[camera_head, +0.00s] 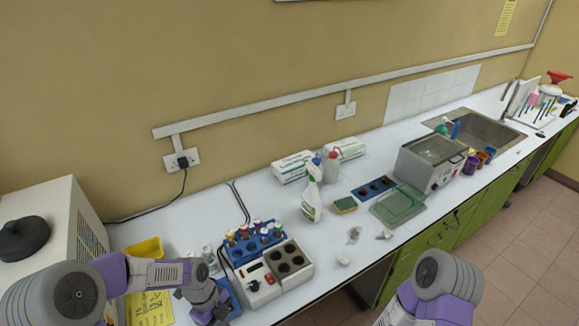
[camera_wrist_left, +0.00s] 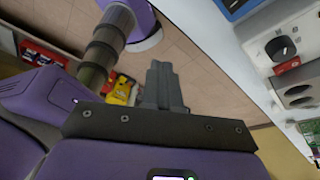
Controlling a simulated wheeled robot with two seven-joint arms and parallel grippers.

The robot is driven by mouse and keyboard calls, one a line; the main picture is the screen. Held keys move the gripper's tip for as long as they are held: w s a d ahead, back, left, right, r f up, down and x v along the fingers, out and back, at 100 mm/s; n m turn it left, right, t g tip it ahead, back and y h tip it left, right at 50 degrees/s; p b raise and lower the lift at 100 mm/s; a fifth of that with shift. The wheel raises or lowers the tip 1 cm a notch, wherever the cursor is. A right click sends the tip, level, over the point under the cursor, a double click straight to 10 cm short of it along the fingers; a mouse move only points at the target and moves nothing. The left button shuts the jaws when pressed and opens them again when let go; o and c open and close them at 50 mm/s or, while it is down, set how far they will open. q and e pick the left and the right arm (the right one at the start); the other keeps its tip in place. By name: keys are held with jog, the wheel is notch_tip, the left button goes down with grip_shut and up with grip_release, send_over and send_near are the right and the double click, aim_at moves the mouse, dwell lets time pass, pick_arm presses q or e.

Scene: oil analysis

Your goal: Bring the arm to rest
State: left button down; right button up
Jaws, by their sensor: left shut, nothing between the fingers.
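My left arm comes in from the lower left in the head view. My left gripper (camera_head: 212,305) is low over the front left of the bench, in front of the heater block unit. In the left wrist view the left gripper (camera_wrist_left: 162,72) has its grey fingers together with nothing between them, and the floor shows beyond. My right arm (camera_head: 440,285) shows at the lower right in the head view; its gripper is outside the picture.
The white heater block unit (camera_head: 268,283) and blue rack of capped vials (camera_head: 237,255) stand close to my left gripper. A spray bottle (camera_head: 312,195), sponge (camera_head: 345,205) and grey water bath (camera_head: 432,160) are farther right. A large white machine (camera_head: 60,220) is at left.

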pick_arm(q)
jog(key=s+d+f+n+t+h, duration=0.1)
jog(key=s+d+f+n, duration=0.35)
jog(key=f+n, duration=0.6)
jog(key=s+d+f+n+t, duration=0.1)
jog(key=s+d+f+n, duration=0.4)
jog(key=n, duration=1.1)
notch_tip(320, 180, down, 11)
jog(key=a+b, duration=0.1)
jog(key=b, duration=0.9)
jog(key=shift+s+a+t, duration=0.3)
jog(key=shift+s, duration=0.15)
pick_arm(e)
notch_tip(320, 180, down, 10)
jog(key=shift+s, duration=0.3)
jog(key=shift+f, duration=0.1)
